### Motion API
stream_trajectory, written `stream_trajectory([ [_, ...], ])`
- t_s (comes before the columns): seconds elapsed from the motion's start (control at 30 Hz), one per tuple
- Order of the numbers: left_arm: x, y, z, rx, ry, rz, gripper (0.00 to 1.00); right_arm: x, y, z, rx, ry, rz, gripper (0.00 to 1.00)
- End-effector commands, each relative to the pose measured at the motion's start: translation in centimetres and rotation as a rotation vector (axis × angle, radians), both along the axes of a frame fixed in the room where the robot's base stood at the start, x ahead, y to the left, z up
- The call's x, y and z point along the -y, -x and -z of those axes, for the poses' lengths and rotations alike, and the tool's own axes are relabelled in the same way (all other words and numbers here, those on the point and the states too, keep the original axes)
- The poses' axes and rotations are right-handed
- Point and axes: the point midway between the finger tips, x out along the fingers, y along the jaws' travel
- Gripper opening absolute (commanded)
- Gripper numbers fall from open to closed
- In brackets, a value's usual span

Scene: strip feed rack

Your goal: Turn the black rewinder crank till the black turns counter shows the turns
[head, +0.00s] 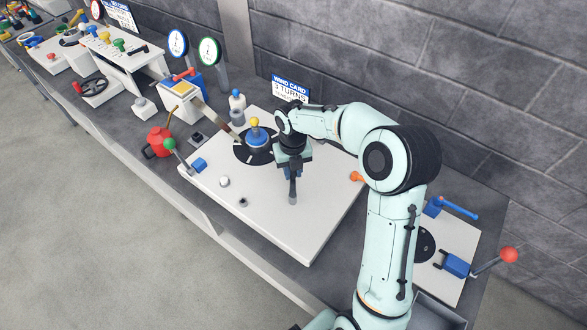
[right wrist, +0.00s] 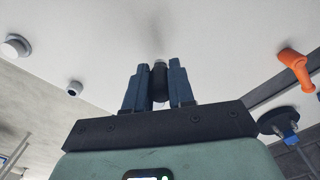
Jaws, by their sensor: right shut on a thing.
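My right gripper (head: 292,172) reaches down over the white board (head: 265,215) in the head view. In the right wrist view its two dark fingers (right wrist: 159,85) are shut on the black crank's grip (right wrist: 159,80), a short dark cylinder standing between them. A dark bar with a grey end (head: 293,190) shows just below the gripper in the head view; the rest of the crank is hidden by the hand. The wind card (head: 290,89) behind the board seems to read 3 turns. I cannot make out the turns counter or its number. My left gripper is not in view.
A black disc (head: 243,153) with a blue hub and yellow knob (head: 254,122) lies left of my gripper. An orange handle (head: 357,177) is to its right. A red can (head: 158,142) and green-knobbed lever (head: 169,144) stand at the board's left. The board's front is mostly clear.

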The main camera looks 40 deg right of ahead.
Motion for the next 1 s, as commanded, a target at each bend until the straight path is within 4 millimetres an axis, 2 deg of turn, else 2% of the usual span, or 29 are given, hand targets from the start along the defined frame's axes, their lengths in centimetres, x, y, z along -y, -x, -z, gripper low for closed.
stream_trajectory([
  [0.27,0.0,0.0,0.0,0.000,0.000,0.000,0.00,0.0,-0.1,-0.1,0.005,0.000,-0.001,0.00],
  [0.3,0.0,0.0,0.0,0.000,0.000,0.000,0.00,0.0,-0.1,-0.1,0.005,0.000,-0.001,0.33],
  [0.37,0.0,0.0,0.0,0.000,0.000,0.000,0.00,0.0,-0.1,-0.1,0.005,0.001,-0.001,0.49],
  [0.73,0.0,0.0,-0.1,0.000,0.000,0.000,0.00,0.0,-0.1,-0.6,0.003,0.001,0.000,0.49],
  [0.87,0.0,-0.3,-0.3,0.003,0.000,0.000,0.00,0.0,-0.1,-2.4,0.005,0.003,0.000,0.49],
  [1.0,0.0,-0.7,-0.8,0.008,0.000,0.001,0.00,0.0,-0.2,-5.6,0.008,0.002,-0.001,0.49],
])
